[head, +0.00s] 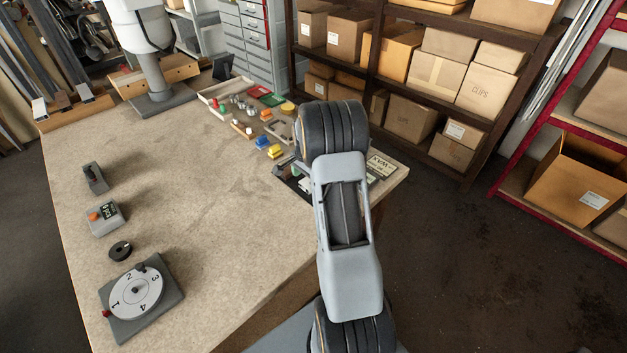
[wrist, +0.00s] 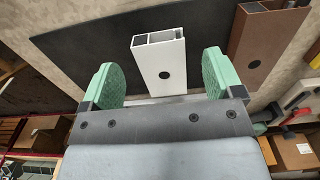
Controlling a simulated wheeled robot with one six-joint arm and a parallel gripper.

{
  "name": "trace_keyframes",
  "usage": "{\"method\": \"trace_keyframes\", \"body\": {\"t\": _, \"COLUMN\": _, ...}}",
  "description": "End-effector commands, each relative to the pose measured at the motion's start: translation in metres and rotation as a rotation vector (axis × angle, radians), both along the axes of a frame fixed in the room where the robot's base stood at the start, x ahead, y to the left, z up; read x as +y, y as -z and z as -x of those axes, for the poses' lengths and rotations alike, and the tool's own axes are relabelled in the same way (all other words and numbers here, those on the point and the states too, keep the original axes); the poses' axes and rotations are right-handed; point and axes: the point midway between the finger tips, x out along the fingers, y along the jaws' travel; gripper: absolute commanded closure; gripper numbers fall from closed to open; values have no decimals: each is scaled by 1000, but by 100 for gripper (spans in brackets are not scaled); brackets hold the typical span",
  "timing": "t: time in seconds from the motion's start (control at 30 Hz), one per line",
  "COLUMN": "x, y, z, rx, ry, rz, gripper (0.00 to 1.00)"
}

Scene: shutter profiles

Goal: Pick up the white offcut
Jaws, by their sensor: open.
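The white offcut (wrist: 158,60) is a hollow rectangular profile with a dark round hole in its face and open chambers at its end. In the wrist view it stands out against a dark mat (wrist: 95,42). My gripper (wrist: 158,72) is open, with one green-padded finger on each side of the white offcut and a visible gap on both sides. I cannot tell how deep the fingers reach along it. In the head view my arm hides the gripper and the white offcut.
A brown profile (wrist: 262,42) lies right of my right finger, a small gap away. In the head view, yellow and red small parts and a tray (head: 215,97) are at the back of the worktable (head: 190,190). A numbered dial (head: 137,290) sits front left. The table's middle is clear.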

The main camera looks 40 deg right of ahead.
Motion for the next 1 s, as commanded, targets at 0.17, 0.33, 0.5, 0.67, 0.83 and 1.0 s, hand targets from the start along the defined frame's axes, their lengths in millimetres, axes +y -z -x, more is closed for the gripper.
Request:
{"method": "trace_keyframes", "body": {"t": 0.17, "x": 0, "y": 19, "z": 0, "rx": 1, "ry": 0, "rz": -1, "gripper": 14}}
{"method": "trace_keyframes", "body": {"t": 0.33, "x": 0, "y": 25, "z": 0, "rx": 0, "ry": -1, "rz": 0, "gripper": 14}}
{"method": "trace_keyframes", "body": {"t": 0.5, "x": 0, "y": 25, "z": 0, "rx": -1, "ry": -1, "rz": 0, "gripper": 14}}
{"method": "trace_keyframes", "body": {"t": 0.67, "x": 0, "y": 25, "z": 0, "rx": -1, "ry": -1, "rz": 0, "gripper": 29}}
{"method": "trace_keyframes", "body": {"t": 0.83, "x": 0, "y": 25, "z": 0, "rx": -1, "ry": -1, "rz": 0, "gripper": 45}}
{"method": "trace_keyframes", "body": {"t": 1.0, "x": 0, "y": 25, "z": 0, "rx": -1, "ry": -1, "rz": 0, "gripper": 62}}
